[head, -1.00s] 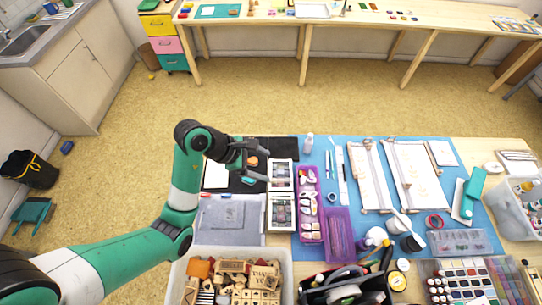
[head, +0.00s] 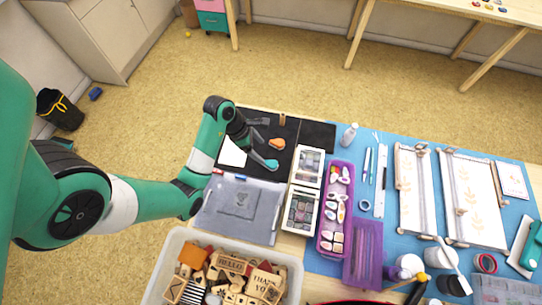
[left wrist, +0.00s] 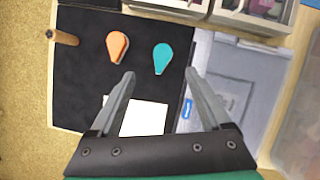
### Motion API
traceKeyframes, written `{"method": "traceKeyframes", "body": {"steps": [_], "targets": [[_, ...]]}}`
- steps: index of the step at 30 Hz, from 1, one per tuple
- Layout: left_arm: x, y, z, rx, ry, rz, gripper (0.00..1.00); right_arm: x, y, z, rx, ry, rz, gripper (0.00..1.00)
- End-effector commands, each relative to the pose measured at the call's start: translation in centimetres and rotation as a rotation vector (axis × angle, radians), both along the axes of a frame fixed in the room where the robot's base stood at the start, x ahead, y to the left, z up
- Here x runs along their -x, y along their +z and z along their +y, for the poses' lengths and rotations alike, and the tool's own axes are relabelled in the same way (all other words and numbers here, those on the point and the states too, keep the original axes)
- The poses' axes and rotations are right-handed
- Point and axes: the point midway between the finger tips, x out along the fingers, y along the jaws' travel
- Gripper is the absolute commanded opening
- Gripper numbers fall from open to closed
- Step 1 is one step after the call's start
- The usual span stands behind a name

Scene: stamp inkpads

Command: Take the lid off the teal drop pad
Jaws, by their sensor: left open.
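The teal drop pad (left wrist: 162,57) lies flat on a black mat (left wrist: 85,90), a teardrop shape with its narrow end toward my gripper in the left wrist view. In the head view the teal pad (head: 269,165) is partly behind my gripper. I cannot make out its lid as a separate part. My left gripper (left wrist: 160,73) is open and empty, its fingertips apart on either side of the pad's narrow end in the picture. In the head view my left gripper (head: 259,153) is above the mat. My right gripper is not in view.
An orange drop pad (left wrist: 117,45) lies beside the teal one. A wooden-handled tool (left wrist: 62,38) and white paper (left wrist: 145,117) are on the mat. Framed ink sets (head: 300,210), a grey folder (head: 212,213) and a bin of wooden stamps (head: 292,262) stand nearby.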

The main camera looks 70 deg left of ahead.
Motion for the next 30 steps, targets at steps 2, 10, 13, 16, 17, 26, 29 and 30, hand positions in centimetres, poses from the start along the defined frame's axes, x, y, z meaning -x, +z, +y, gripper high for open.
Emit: {"method": "traceKeyframes", "body": {"steps": [2,10,13,16,17,26,29,30], "targets": [[-0.6,-2.2,-0.3,0.002,-0.003,0.003,0.81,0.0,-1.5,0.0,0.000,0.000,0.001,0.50],[-1.8,-4.7,-0.6,0.000,-0.001,0.000,0.81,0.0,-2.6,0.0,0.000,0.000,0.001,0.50],[-1.8,-4.8,-0.6,0.000,-0.001,0.000,0.81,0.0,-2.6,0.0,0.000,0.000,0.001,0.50],[-1.9,-6.0,-0.9,0.001,-0.002,0.001,0.81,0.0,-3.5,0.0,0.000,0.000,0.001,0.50],[-2.0,-6.5,-1.0,0.001,-0.002,0.001,0.81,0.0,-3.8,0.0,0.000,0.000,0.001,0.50],[-3.1,-9.6,-1.6,-0.001,-0.002,0.000,0.81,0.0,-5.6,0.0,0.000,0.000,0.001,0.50],[-3.1,-9.5,-1.6,0.000,-0.001,-0.001,0.81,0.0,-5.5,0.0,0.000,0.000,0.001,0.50],[-3.1,-9.5,-1.6,0.000,-0.001,0.000,0.81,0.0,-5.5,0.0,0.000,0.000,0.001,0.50]]}}
